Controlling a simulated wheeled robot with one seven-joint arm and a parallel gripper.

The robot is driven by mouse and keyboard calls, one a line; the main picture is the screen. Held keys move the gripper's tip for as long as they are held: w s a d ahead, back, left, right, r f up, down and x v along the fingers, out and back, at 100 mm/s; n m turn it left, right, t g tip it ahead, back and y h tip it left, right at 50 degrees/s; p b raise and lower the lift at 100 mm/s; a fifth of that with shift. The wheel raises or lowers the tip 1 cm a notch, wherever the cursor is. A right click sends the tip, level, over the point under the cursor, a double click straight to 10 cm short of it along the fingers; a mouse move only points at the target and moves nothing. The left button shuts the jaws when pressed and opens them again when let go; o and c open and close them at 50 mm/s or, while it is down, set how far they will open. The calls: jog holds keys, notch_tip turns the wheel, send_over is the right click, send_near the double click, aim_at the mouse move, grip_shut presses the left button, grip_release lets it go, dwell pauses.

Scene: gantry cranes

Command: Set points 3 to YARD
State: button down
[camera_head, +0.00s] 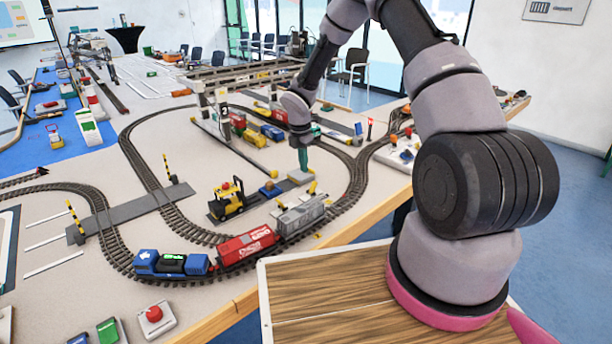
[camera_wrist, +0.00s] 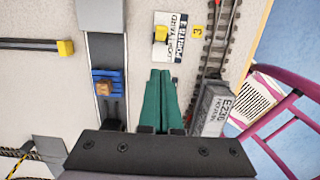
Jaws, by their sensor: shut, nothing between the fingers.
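The yellow "3" marker (camera_wrist: 197,30) lies beside the curved track in the wrist view. Next to it is a white label plate (camera_wrist: 172,50) with black lettering, too small and turned to read surely. A yellow lever knob (camera_wrist: 160,34) sits on this plate; which label it is set to I cannot tell. The rails of the points (camera_wrist: 214,42) run just right of the marker. My gripper (camera_wrist: 161,74) has green fingers, shut and empty, with the tips just short of the plate. In the head view my gripper (camera_head: 303,168) points down over the table near the right loop.
A grey hopper wagon (camera_wrist: 212,108) stands on the track right of my fingers. A blue wagon with a brown load (camera_wrist: 107,86) stands on a siding to their left.

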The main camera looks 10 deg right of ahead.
notch_tip(320, 180, up, 6)
jog(key=d, duration=0.1)
jog(key=shift+w+r, duration=0.15)
jog(key=shift+w, duration=0.15)
jog(key=s+d+r+m+t, duration=0.15)
jog(key=s+r+m, duration=0.25)
jog(key=r, duration=0.4)
jog(key=s+d+r+m, duration=0.2)
jog(key=s+r+m, duration=0.25)
jog(key=r, duration=0.45)
jog(key=s+d+r+m+t, duration=0.1)
jog(key=s+d+r+m, duration=0.1)
jog(key=s+r+m, duration=0.45)
jog(key=s+r+m+t+y, duration=0.1)
jog(key=s+r+m+t, duration=0.1)
jog(key=s+r+m, duration=0.4)
jog(key=s+r+m+t+y, duration=0.2)
jog(key=s+r+m, duration=0.4)
jog(key=s, duration=0.6)
jog(key=shift+s+d+m, duration=0.3)
jog(key=shift+d+m, duration=0.05)
jog(key=shift+m, duration=0.25)
jog(key=shift+r, duration=0.1)
